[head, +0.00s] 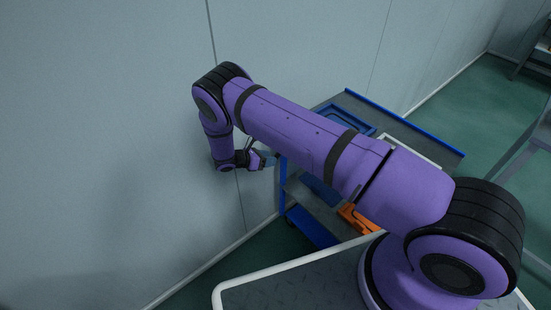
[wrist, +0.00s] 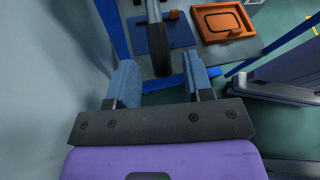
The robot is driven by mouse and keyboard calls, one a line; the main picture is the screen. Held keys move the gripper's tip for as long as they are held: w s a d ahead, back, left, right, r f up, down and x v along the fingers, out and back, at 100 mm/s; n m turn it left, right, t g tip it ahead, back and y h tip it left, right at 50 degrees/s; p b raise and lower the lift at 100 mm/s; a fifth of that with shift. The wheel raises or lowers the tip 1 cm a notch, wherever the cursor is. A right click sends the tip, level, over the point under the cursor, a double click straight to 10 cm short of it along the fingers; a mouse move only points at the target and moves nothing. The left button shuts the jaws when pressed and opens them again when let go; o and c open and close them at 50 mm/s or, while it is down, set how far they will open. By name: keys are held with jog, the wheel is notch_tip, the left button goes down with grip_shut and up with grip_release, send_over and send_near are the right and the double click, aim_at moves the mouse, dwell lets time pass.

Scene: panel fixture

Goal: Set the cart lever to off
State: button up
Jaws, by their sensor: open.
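The cart (head: 290,190) has blue posts and grey shelves and stands against the wall, right of my gripper (head: 264,160) in the head view. In the wrist view a lever (wrist: 157,48) with a grey shaft and a dark grip comes down from the top edge. Its grip end appears between the two blue fingers of my gripper (wrist: 160,64), with gaps on both sides. The fingers are open and hold nothing. I cannot tell how deep the grip sits between them. The lever's pivot and any markings are out of view, and I cannot make out the lever in the head view.
An orange tray (wrist: 203,27) and a blue plate (wrist: 147,35) lie on a grey shelf beyond the fingers. A blue post (wrist: 113,28) rises left of the lever. The pale wall (head: 110,120) is close on the left.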

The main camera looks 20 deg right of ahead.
jog(key=shift+x, duration=1.8)
grip_shut()
